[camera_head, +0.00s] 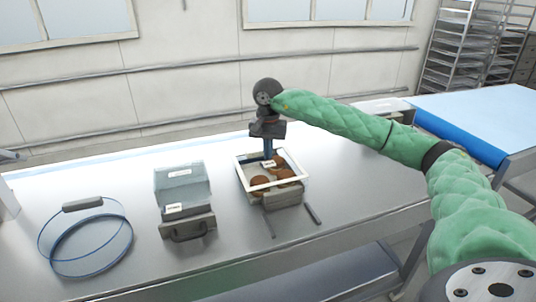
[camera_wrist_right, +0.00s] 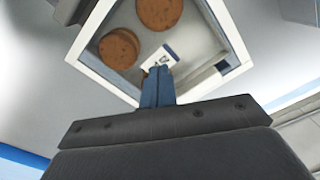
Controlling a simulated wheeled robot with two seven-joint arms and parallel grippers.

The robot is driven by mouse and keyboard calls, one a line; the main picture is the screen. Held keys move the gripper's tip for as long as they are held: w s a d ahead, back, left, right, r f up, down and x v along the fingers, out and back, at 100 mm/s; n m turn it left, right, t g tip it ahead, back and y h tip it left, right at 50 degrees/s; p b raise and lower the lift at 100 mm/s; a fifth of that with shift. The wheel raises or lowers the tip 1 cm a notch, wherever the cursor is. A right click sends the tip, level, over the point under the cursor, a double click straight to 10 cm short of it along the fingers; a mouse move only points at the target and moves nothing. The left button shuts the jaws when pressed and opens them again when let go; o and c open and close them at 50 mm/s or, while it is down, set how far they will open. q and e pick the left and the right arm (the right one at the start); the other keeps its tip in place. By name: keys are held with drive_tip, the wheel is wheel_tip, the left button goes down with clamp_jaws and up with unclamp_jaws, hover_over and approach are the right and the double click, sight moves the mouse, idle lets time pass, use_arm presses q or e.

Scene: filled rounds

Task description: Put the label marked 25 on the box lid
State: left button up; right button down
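A white-framed box lid (camera_head: 303,180) with a clear middle lies over a box holding brown rounds; its frame also shows in the wrist view (camera_wrist_right: 95,22). My right gripper (camera_head: 268,154) points down over the lid's far part. Its blue fingers (camera_wrist_right: 158,88) are closed together at the edge of a small white label (camera_wrist_right: 161,57). The label also shows at the fingertips in the head view (camera_head: 269,164). Its print is partly covered and I cannot read the number. I cannot tell whether it touches the lid. My left gripper is out of view.
A clear-lidded grey box (camera_head: 187,228) with white labels (camera_head: 174,208) stands left of the lid. A round blue-edged clear container (camera_head: 85,272) stands further left. A dark stick (camera_head: 312,214) lies right of the box. The table's (camera_head: 365,185) right part is clear.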

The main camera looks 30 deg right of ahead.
wheel_tip(320, 180, up, 6)
drive_tip(key=shift+f+p, duration=0.15)
drive_tip(key=shift+p, duration=0.6)
idle(0.5)
